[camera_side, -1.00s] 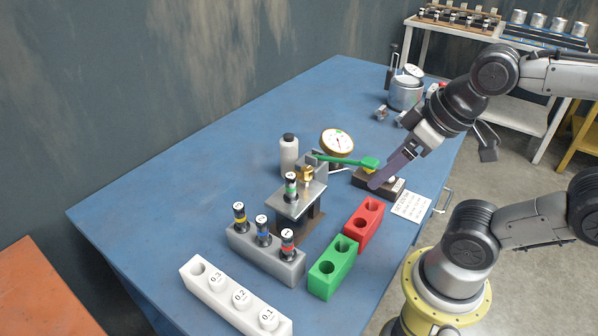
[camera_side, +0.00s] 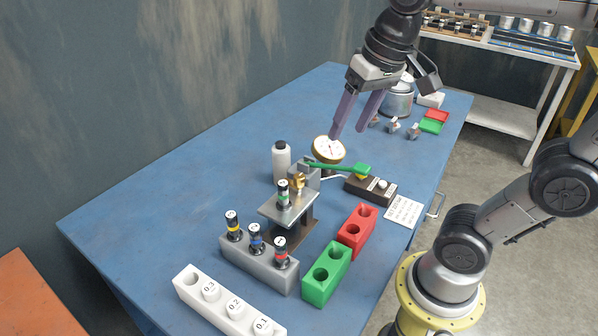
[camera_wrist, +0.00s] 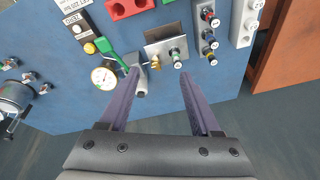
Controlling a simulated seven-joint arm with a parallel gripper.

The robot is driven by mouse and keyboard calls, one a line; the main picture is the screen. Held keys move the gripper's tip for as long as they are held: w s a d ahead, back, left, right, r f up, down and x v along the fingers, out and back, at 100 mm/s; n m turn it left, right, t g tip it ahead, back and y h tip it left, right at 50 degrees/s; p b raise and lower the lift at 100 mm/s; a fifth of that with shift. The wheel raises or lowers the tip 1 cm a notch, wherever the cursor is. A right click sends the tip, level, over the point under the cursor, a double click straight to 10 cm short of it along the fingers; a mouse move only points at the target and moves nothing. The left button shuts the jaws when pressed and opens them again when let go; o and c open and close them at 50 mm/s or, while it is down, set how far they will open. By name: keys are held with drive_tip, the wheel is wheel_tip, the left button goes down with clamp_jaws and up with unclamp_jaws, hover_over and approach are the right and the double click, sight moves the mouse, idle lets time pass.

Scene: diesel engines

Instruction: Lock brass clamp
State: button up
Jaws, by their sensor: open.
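The brass clamp (camera_side: 298,183) is a small gold-coloured piece on the metal fixture (camera_side: 289,207), beside a black vial with a green band (camera_side: 283,190). In the wrist view the brass clamp (camera_wrist: 156,62) shows just beyond and between the fingertips. A green-handled lever (camera_side: 340,168) reaches from the fixture's grey block to the right, over a dark box. My gripper (camera_side: 346,136) is open and empty, pointing down above and behind the fixture, near the dial gauge. Whether the clamp is locked cannot be told.
The dial gauge (camera_side: 328,149) and white bottle (camera_side: 281,161) stand behind the fixture. A grey rack (camera_side: 259,267) with several vials, a white block (camera_side: 228,303), and green (camera_side: 325,275) and red (camera_side: 357,230) blocks are in front. The blue table's left side is clear.

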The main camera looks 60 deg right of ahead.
drive_tip(key=w+d+m+g, duration=0.2)
drive_tip(key=w, duration=0.7)
drive_tip(key=g, duration=0.2)
approach(299, 176)
wheel_tip(299, 176, down, 9)
drive_tip(key=shift+s+d, duration=0.15)
drive_tip(key=shift+c, duration=0.2)
clamp_jaws()
